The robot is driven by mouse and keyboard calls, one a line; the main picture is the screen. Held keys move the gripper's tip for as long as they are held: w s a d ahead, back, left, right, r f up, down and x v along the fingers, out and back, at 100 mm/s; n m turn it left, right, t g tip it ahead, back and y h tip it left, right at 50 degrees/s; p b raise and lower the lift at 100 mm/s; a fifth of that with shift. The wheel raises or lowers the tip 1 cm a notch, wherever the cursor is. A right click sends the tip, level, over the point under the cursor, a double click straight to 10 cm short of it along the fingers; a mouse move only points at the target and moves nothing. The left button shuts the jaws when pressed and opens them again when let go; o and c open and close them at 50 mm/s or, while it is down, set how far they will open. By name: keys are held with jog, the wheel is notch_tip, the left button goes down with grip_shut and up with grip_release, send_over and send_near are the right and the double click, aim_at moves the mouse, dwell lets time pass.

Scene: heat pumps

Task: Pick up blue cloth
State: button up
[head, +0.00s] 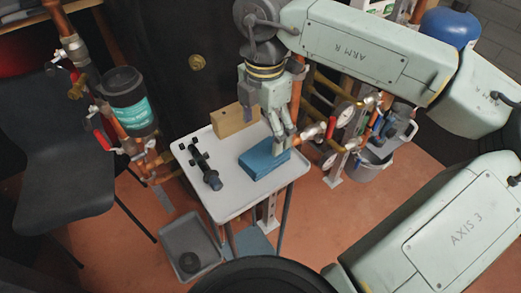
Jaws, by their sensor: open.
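The blue cloth (262,166) looks like a folded block. It lies on the right part of a small light grey table (229,203). My gripper (281,145) points down over the right end of the cloth, with its fingertips at or just above it. The jaws are open. I cannot tell from this view whether the fingertips touch the cloth.
A tan block (233,121) stands at the table's back edge, and a black tool (205,167) lies at its left. Copper pipes with valves and a gauge (345,115) stand close right of my gripper. A grey tray (190,248) is below. A black chair (60,160) is left.

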aim_at(265, 152)
notch_tip(265, 152, down, 8)
jog(key=shift+d+f+p, duration=0.15)
jog(key=shift+f+p, duration=0.1)
jog(key=shift+p, duration=0.75)
jog(key=shift+c, duration=0.5)
jog(key=c, duration=1.1)
jog(key=shift+r, duration=0.1)
jog(key=shift+w+r+b, duration=0.1)
jog(key=shift+r+b, duration=0.2)
jog(key=shift+r, duration=0.2)
notch_tip(265, 152, up, 2)
jog(key=shift+r+b, duration=0.1)
jog(key=shift+b, duration=0.35)
jog(key=s+d+b, duration=0.1)
jog(key=s+d, duration=0.1)
jog(key=d, duration=0.2)
jog(key=s+d+r+b, duration=0.1)
jog(key=s+d, duration=0.2)
jog(key=d, duration=0.2)
jog(key=s+d+b, duration=0.2)
jog(key=d, duration=0.3)
jog(key=shift+s+r, duration=0.35)
